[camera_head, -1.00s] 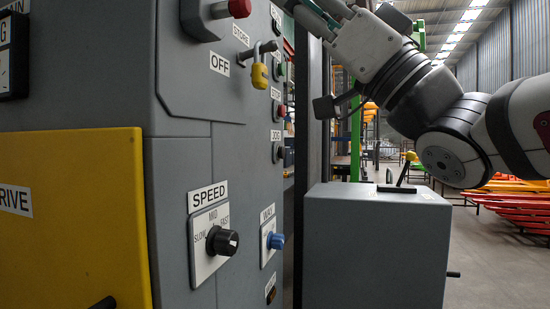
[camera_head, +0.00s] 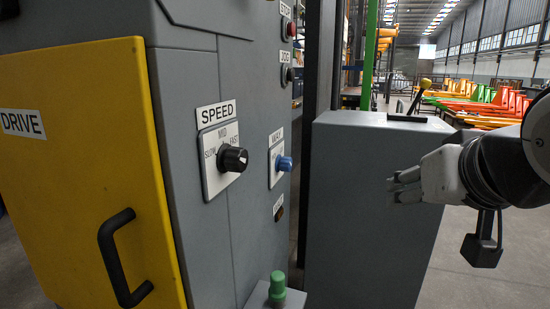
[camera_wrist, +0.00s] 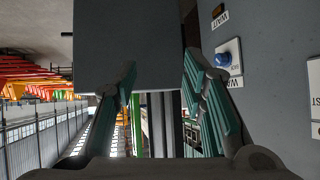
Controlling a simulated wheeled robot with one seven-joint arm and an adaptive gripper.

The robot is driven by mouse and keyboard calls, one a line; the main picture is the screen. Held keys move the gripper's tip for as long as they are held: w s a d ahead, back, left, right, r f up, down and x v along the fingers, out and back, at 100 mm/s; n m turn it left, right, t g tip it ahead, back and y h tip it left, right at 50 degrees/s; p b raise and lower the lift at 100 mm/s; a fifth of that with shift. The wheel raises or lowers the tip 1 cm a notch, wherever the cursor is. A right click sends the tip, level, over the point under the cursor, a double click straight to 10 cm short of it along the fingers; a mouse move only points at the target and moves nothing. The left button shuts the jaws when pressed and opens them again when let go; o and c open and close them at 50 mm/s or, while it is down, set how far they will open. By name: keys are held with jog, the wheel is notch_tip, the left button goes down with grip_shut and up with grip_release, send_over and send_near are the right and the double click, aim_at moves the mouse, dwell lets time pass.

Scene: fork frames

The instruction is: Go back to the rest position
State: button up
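My gripper (camera_head: 393,188) is at the right of the head view. It points left in front of the grey pedestal box (camera_head: 370,230) and is clear of the control panel. In the wrist view my gripper (camera_wrist: 160,72) has its two teal-padded fingers apart with nothing between them. Past the fingertips in that view is the dark side of the box (camera_wrist: 135,40). The panel with the blue knob (camera_wrist: 228,52) is to the right of the fingers.
The grey cabinet has a yellow door (camera_head: 85,180) with a black handle (camera_head: 118,258), a black speed knob (camera_head: 233,158) and a blue knob (camera_head: 284,163). A green button (camera_head: 277,285) stands low in front. Open floor lies at right.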

jog(key=s+a+f+n+g, duration=0.1)
jog(key=s+f+g, duration=0.5)
jog(key=s, duration=0.5)
jog(key=s+f+g, duration=0.4)
jog(key=s+f, duration=0.3)
jog(key=s, duration=0.4)
notch_tip(320, 180, up, 27)
jog(key=t+p, duration=0.3)
jog(key=p, duration=2.2)
jog(key=shift+s+y+p, duration=0.3)
